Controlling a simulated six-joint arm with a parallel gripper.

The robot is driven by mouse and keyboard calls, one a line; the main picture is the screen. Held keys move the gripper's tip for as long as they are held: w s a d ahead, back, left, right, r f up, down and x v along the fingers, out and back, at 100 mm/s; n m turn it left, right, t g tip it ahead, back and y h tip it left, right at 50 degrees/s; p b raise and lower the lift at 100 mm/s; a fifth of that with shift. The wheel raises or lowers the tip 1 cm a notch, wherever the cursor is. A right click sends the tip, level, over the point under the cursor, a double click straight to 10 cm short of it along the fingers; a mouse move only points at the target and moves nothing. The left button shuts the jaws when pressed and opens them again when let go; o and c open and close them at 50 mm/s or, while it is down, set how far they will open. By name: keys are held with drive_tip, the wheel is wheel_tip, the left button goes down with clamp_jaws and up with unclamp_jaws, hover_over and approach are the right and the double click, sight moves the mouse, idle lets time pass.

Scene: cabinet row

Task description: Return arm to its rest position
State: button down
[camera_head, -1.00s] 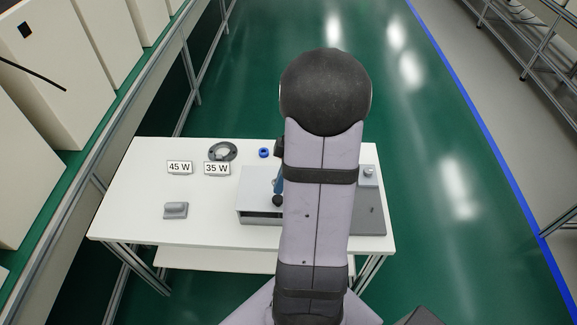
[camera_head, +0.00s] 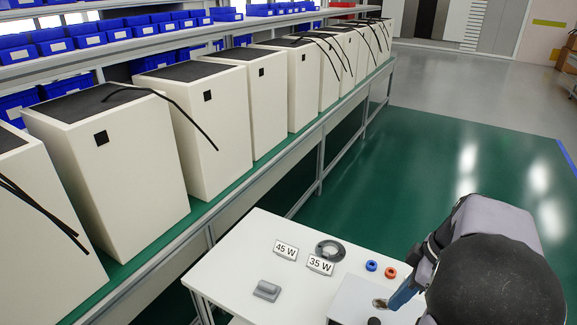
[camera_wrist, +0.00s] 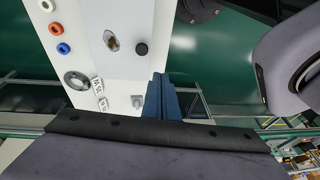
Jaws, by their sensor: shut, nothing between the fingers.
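My arm comes in at the lower right of the head view. My gripper (camera_head: 403,294) has blue fingers and appears over the right part of the white table (camera_head: 232,262). In the wrist view my gripper (camera_wrist: 161,95) shows its blue fingers close together, with nothing held. Beyond the fingers is a light box (camera_wrist: 122,20) with an opening and a black knob (camera_wrist: 141,48). The box (camera_head: 352,298) is partly cut off in the head view. The gap between fingers and box is hard to judge.
On the table are a "45 W" sign (camera_head: 286,250), a "35 W" sign (camera_head: 320,264), a round grey part (camera_head: 330,250), a blue ring (camera_head: 371,265), an orange ring (camera_head: 390,272) and a grey block (camera_head: 267,290). White cabinets (camera_head: 115,160) line the left shelf.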

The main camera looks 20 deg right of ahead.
drive_tip(key=s+f+m+g+h, duration=0.15)
drive_tip(key=f+m, duration=0.25)
drive_tip(key=m, duration=0.5)
drive_tip(key=s+f+m+h, duration=0.1)
drive_tip(key=s+f+m, duration=0.2)
drive_tip(key=m, duration=0.6)
drive_tip(key=w+a+f+n, duration=0.1)
drive_tip(key=a+n, duration=0.8)
drive_tip(key=a, duration=1)
drive_tip(key=shift+a+f, duration=0.2)
drive_tip(key=shift+a, duration=0.2)
